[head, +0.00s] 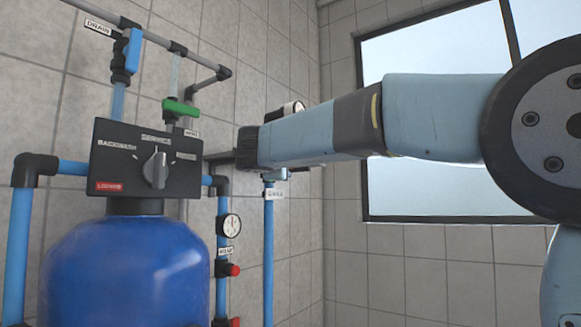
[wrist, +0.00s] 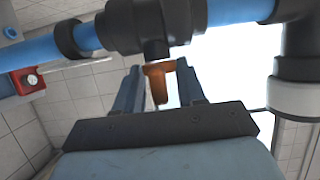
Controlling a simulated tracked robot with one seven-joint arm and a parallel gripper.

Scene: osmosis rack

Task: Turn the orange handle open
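The orange handle (wrist: 157,80) shows in the wrist view, hanging below a dark valve body (wrist: 150,22) on a blue pipe. My gripper (wrist: 159,72) has its two fingers apart, one on each side of the handle, with a visible gap on both sides. In the head view my gripper (head: 222,157) reaches left, just right of the black control box. The orange handle is not visible in the head view; my arm and the box may hide it.
A black control box (head: 146,158) with a grey knob sits on a blue tank (head: 125,270). A green-handled valve (head: 181,108), a blue-handled valve (head: 133,50) and a gauge (head: 229,226) are close by. A window (head: 440,195) is behind my arm.

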